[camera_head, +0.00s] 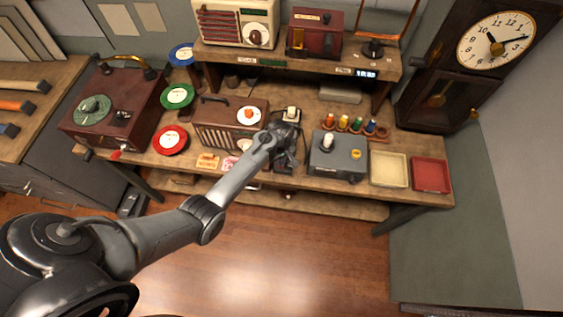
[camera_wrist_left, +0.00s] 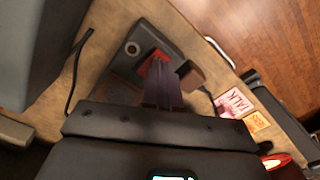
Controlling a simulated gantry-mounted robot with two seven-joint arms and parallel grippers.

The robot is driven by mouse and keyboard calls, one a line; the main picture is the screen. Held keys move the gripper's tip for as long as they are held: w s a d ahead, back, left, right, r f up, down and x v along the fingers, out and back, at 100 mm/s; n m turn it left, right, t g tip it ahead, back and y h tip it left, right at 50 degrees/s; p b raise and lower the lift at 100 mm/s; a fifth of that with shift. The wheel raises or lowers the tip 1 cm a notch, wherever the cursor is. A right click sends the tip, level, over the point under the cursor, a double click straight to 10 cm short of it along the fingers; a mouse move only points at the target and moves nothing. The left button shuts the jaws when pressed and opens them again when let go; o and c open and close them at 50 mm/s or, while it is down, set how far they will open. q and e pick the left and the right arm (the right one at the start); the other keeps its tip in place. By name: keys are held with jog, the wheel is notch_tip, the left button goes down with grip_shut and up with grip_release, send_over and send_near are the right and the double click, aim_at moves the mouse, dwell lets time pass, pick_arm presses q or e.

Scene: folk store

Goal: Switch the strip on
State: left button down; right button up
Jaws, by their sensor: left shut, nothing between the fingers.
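The strip (camera_wrist_left: 150,42) is a dark grey block on the wooden bench in the left wrist view, with a round pale-ringed fitting at one end. A red switch (camera_wrist_left: 153,62) sits on it, partly covered by my fingers. My left gripper (camera_wrist_left: 164,82) is shut and empty, its fingertips right at the red switch. I cannot tell whether they touch it or which way the switch is set. In the head view my left gripper (camera_head: 287,157) is over the bench's front middle and hides most of the strip. My right gripper is not in view.
A wooden radio (camera_head: 225,128) stands left of my gripper, and a grey box with a white knob (camera_head: 340,160) stands right. Paper labels (camera_wrist_left: 237,104) lie near the front edge. A dark cable (camera_wrist_left: 77,65) and a pale cable (camera_wrist_left: 221,52) run close by.

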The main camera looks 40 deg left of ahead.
pick_arm(q)
jog(key=shift+f+b, duration=0.3)
jog(key=shift+f, duration=0.15)
dwell(0.3)
jog(key=shift+f+b, duration=0.3)
jog(key=shift+f, duration=0.2)
jog(key=shift+r, duration=0.1)
notch_tip(320, 180, up, 7)
jog(key=p, duration=0.8)
dwell(0.4)
